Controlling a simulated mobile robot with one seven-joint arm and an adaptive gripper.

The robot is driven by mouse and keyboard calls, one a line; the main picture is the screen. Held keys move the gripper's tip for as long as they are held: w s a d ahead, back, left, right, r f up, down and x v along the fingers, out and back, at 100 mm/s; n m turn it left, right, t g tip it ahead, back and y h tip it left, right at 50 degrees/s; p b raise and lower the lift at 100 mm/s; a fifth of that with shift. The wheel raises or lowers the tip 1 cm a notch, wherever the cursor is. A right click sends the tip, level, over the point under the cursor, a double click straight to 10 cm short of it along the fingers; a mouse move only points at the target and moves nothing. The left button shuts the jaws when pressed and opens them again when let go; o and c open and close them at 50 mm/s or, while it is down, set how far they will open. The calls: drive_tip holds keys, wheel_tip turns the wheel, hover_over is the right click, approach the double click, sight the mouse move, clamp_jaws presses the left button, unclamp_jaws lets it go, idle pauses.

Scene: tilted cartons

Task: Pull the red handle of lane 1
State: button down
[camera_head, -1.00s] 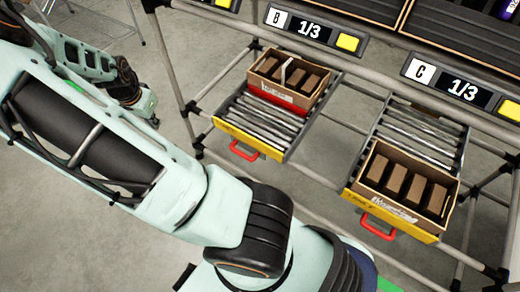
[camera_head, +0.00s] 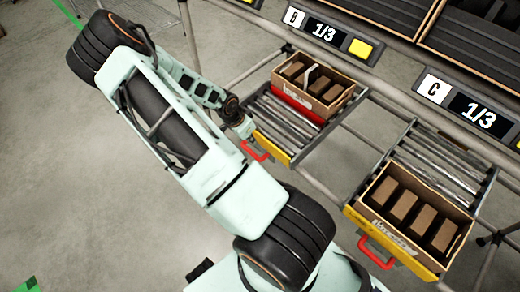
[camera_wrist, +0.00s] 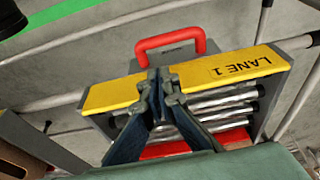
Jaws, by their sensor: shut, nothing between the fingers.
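The lane 1 red handle (camera_wrist: 170,40) is a U-shaped loop on the yellow front bar (camera_wrist: 245,68), which is marked LANE 1 in the wrist view. In the head view the same handle (camera_head: 255,153) is on the left lane, partly beside my arm. My gripper (camera_wrist: 160,78) is shut and empty. Its fingertips appear over the yellow bar, just below the handle in the wrist picture. I cannot tell whether they touch the bar. The lane 1 carton (camera_head: 328,98) sits tilted at the back of the rollers (camera_head: 280,122).
A second lane on the right has another red handle (camera_head: 376,252) and a carton (camera_head: 378,220) of brown blocks at its front. Grey rack tubes (camera_head: 260,68) surround the lanes. Labelled displays (camera_head: 325,32) hang above. Floor on the left is clear.

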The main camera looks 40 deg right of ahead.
drive_tip(key=b+x, duration=0.4)
drive_tip(key=x, duration=0.6)
